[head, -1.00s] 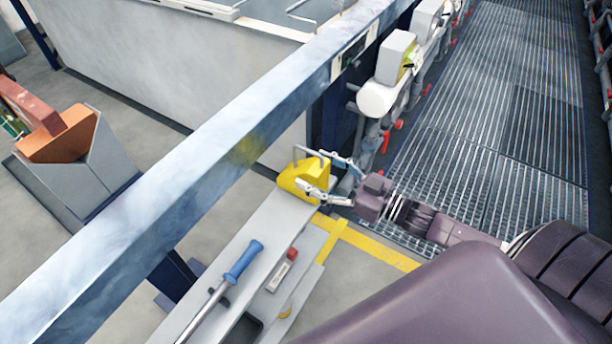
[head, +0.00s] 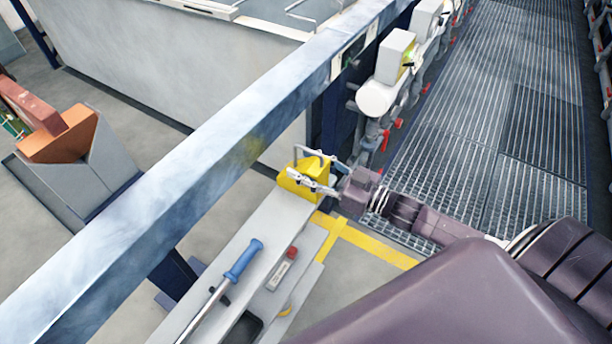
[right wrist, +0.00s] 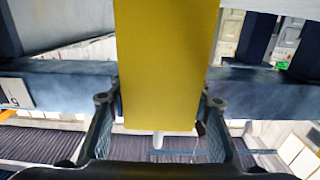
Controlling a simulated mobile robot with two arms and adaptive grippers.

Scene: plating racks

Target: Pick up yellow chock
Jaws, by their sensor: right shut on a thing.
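The yellow chock (head: 296,186), a wedge-like block with a grey handle loop on top, is at the far end of a grey shelf (head: 266,222) in the head view. I cannot tell whether it is resting fully on the shelf. My right gripper (head: 318,178) reaches it from the right and is shut on it; the fingers cover part of its side. In the right wrist view the chock (right wrist: 165,70) fills the middle as a yellow block, with a finger on each side. My left gripper is not in view.
A blue-handled tool (head: 243,260) and a small red-and-grey item (head: 283,270) lie on the shelves nearer me. A long blue-grey beam (head: 190,150) crosses beside the shelf. Pipes and valves with a white cylinder (head: 376,99) stand behind the gripper. Grated floor (head: 490,100) is on the right.

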